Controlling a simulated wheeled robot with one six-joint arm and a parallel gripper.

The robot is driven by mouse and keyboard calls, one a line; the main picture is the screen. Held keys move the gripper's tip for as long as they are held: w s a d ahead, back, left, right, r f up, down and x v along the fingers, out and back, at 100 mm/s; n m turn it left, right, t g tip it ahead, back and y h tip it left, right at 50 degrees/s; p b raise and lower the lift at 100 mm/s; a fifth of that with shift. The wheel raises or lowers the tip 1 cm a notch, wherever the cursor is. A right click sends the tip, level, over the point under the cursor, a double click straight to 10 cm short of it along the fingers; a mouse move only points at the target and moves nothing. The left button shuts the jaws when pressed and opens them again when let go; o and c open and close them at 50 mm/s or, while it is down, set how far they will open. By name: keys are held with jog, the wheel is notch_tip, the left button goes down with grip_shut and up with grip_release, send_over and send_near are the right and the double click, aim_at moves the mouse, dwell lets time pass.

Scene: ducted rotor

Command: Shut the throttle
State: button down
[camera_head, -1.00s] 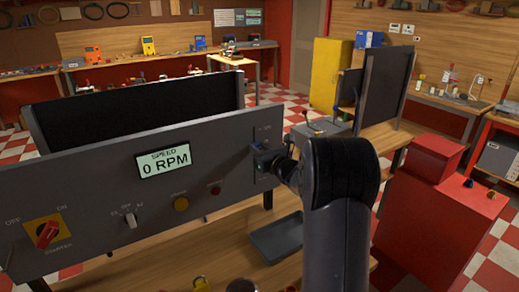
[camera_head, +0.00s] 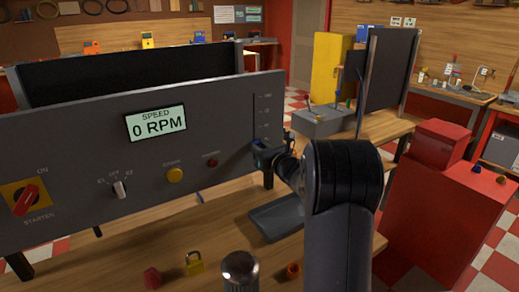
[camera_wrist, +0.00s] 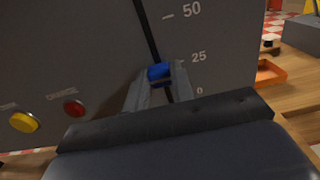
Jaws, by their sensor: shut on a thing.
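The throttle is a blue knob (camera_wrist: 160,73) on a black vertical slot (camera_wrist: 147,30) in the grey panel, beside a scale marked 50, 25 and 0. In the wrist view the knob appears between the 25 and 0 marks, with a little slot showing below it. My gripper (camera_wrist: 158,80) is shut on the knob, one finger on each side. In the head view my gripper (camera_head: 272,155) is at the panel's right end, low on the scale, and mostly hides the knob. The speed display (camera_head: 156,123) reads 0 RPM.
On the panel are a red starter switch (camera_head: 27,199), a small selector (camera_head: 119,189), a yellow button (camera_head: 174,175) and a red button (camera_head: 209,163). A padlock (camera_head: 194,263) and a grey tray (camera_head: 276,217) are on the bench. A red cabinet (camera_head: 432,205) stands at right.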

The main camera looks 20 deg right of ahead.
notch_tip(320, 180, down, 5)
jog(key=b, duration=0.4)
jog(key=shift+f, duration=0.15)
jog(key=c, duration=1.2)
grip_release()
jog(key=s+d+b, duration=0.1)
jog(key=s+d, duration=0.1)
jog(key=s, duration=0.8)
jog(key=shift+s, duration=0.3)
jog(key=shift+w, duration=0.1)
